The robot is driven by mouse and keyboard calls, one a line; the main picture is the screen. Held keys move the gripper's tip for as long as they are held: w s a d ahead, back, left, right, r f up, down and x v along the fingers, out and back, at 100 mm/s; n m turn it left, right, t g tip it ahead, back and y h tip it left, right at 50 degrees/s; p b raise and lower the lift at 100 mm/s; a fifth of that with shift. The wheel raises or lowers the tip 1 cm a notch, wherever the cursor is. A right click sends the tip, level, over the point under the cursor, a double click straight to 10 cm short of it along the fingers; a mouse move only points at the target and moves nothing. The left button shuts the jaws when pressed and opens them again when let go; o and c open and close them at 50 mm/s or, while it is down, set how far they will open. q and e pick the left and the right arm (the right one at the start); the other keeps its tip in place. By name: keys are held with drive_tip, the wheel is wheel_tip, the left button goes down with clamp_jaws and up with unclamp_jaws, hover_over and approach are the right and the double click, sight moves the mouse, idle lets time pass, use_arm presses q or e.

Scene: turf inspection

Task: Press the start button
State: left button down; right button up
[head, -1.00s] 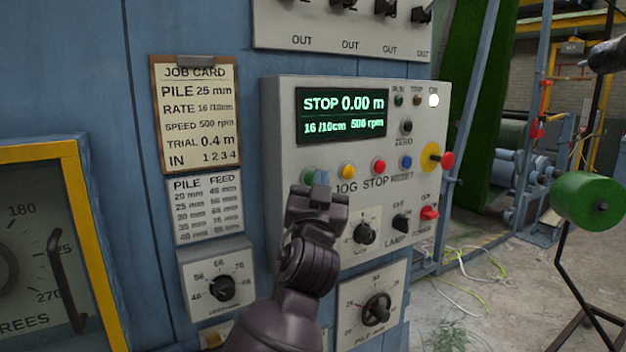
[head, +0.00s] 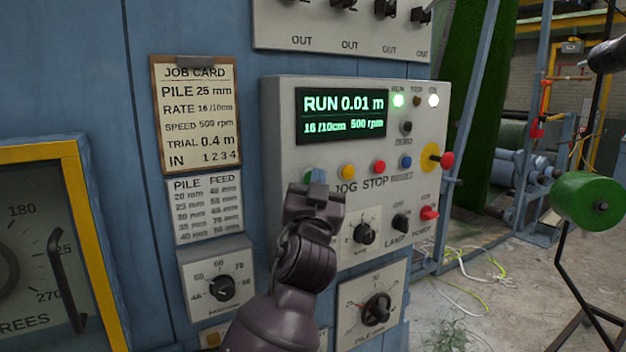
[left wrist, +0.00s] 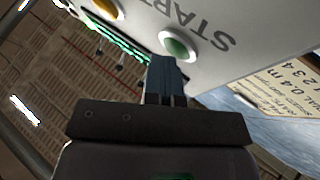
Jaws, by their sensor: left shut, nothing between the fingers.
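The green start button (head: 309,174) is at the left end of the button row on the grey control panel (head: 285,120). In the left wrist view the green button (left wrist: 177,44) shows beside the word START. My left gripper (head: 318,178) is shut and empty, its fingertips at the button and covering part of it. In the left wrist view the fingertips (left wrist: 162,62) reach the button's lower edge; I cannot tell if they touch. My right gripper is not in view.
Yellow (head: 347,171), red (head: 379,167) and blue (head: 405,161) buttons sit right of the start button. A red emergency knob (head: 446,160) sticks out at the panel's right. Dials lie below. A job card (head: 196,110) hangs left. A green roll (head: 587,200) stands at right.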

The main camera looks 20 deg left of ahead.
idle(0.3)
use_arm(q)
drive_tip(key=shift+s+d, duration=0.6)
drive_tip(key=shift+d, duration=0.1)
drive_tip(key=shift+s+d+b, duration=0.3)
drive_tip(key=shift+s+d, duration=0.5)
drive_tip(key=shift+d, duration=0.2)
drive_tip(key=shift+s+d+b, duration=0.3)
drive_tip(key=shift+s+d, duration=0.45)
drive_tip(key=shift+d, duration=0.2)
